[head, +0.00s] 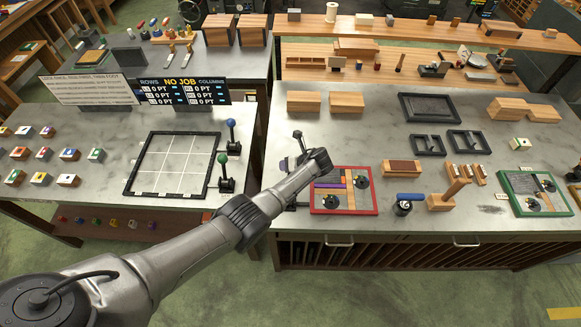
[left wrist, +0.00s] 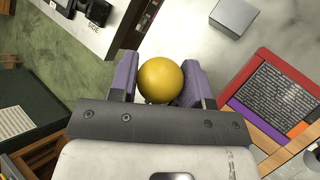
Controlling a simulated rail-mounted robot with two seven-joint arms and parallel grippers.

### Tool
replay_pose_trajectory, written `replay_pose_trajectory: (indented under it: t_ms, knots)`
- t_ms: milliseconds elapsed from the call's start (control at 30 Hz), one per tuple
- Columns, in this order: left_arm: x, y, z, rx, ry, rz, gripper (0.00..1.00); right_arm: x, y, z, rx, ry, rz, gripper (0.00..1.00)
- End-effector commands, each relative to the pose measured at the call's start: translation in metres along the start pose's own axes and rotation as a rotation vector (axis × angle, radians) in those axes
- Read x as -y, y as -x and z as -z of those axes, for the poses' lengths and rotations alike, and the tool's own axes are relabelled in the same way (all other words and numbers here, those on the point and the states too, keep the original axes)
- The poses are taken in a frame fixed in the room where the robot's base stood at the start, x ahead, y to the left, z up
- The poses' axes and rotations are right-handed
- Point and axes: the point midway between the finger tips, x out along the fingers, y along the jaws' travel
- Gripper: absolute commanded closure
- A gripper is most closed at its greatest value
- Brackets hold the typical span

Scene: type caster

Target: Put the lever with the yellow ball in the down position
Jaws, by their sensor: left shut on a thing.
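The yellow ball (left wrist: 161,80) is large in the left wrist view, between the two purple fingers of my left gripper (left wrist: 160,84). The fingers are shut on it from both sides. The ball hides the lever's shaft, so I cannot tell the lever's tilt. In the head view my left arm reaches across to the left end of the right table, and its wrist covers the yellow ball there. My right gripper is in neither view.
A red-framed tray (head: 343,211) lies just right of my left wrist. On the left table stand a blue-ball lever (head: 231,135) and a green-ball lever (head: 224,174), beside a black grid frame (head: 127,190). A blue-handled tool (head: 404,205) stands farther right.

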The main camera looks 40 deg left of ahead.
Motion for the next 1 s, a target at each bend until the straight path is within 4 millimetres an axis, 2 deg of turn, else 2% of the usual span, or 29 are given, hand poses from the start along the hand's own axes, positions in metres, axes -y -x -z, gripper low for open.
replay_pose_trajectory:
  t_ms: [433, 467, 700, 1000]
  knots:
    - [-0.0001, -0.0052, 0.0011, -0.009, -0.005, 0.002, 0.99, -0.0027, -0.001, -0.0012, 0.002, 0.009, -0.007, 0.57]
    - [-0.0001, -0.0054, 0.0013, -0.009, -0.005, 0.002, 0.55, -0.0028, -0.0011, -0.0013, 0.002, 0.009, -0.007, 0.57]
    - [0.0001, -0.0038, 0.001, -0.008, -0.005, 0.001, 0.32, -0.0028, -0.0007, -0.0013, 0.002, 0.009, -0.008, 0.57]
    - [0.0001, 0.0004, 0.0, -0.007, -0.004, 0.002, 0.31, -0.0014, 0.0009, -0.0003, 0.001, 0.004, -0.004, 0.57]
